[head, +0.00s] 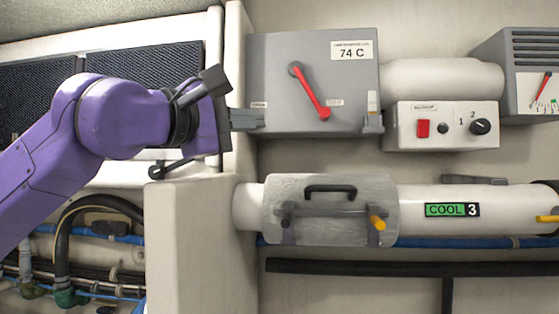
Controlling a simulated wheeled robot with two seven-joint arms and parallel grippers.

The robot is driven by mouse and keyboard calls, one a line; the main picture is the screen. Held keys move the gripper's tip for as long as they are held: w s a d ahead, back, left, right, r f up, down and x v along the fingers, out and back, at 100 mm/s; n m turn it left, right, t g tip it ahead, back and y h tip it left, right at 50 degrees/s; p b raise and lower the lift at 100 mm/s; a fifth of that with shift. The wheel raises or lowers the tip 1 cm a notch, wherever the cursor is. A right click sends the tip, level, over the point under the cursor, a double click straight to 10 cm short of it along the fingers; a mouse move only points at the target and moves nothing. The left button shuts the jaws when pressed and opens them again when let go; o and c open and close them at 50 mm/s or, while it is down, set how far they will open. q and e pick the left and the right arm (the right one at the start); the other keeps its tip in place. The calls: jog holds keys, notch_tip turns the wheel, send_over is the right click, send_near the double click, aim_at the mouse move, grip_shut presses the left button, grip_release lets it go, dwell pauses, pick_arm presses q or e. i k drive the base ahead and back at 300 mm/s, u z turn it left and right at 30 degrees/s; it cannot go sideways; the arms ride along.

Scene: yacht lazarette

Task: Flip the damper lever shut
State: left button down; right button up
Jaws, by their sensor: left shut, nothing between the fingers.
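A red lever (311,92) is on the front of a grey box (270,60) labelled 74 C. It runs from a round pivot at upper left down to a red knob at lower right, near the right of two small labels too small to read. My left gripper (262,120) is shut and empty, its fingers pointing right at the lower left of the box. The fingertips are left of the red knob and apart from it in the picture. My right gripper is not in view.
A switch box (440,140) with a red switch and black knob is right of the grey box. Below, a white pipe (420,205) carries a metal plate (330,220) with a black handle. A pale block (200,240) stands below my left gripper.

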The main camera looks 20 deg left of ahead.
aim_at(295, 69)
jog(key=k, duration=1)
